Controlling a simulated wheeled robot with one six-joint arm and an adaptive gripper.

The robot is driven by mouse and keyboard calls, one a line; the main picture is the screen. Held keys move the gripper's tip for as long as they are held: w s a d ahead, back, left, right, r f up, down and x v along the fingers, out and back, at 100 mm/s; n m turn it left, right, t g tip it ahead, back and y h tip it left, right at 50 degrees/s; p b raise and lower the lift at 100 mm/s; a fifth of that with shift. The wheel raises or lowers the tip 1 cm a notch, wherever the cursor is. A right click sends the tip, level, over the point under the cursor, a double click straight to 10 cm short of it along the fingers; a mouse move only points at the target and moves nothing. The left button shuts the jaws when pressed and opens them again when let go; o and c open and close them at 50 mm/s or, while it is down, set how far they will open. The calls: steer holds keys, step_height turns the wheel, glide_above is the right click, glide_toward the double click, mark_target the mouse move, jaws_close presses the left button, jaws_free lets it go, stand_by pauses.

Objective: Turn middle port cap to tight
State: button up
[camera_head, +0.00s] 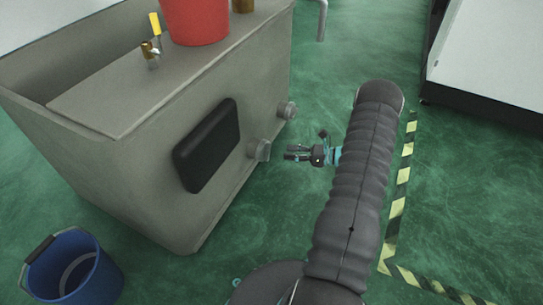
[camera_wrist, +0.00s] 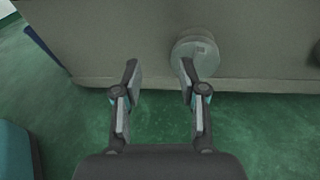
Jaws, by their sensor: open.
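A grey tank (camera_head: 160,200) has round grey port caps on its side. One cap (camera_head: 260,150) is nearest my gripper, and a second cap (camera_head: 288,109) sits farther along to the right. I cannot tell from these views which is the middle one. My gripper (camera_head: 289,153) is open and empty, just right of the nearer cap and apart from it. In the wrist view, my gripper (camera_wrist: 159,72) has its fingers spread, with a round cap (camera_wrist: 195,46) beyond the right fingertip, off-centre to the right. Part of another cap (camera_wrist: 316,53) shows at the right edge.
A black padded panel (camera_head: 207,147) stands out from the tank side. A red bucket (camera_head: 196,20) and a yellow-handled valve (camera_head: 155,25) are on top. A blue bucket (camera_head: 75,270) stands on the floor at lower left. Green floor is open right of the tank.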

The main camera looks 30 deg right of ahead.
mark_target(265, 152)
steer(key=s+d+f+m+t+h, duration=0.25)
steer(key=d+f+m, duration=0.2)
steer(key=f, duration=0.35)
steer(key=r+x, duration=0.1)
steer(key=x, duration=1.3)
steer(key=shift+w+r+t+y+b, duration=0.15)
steer(key=shift+w+t+y+b, duration=0.2)
steer(key=shift+t, duration=0.1)
steer(key=shift+d, duration=0.1)
jaws_close()
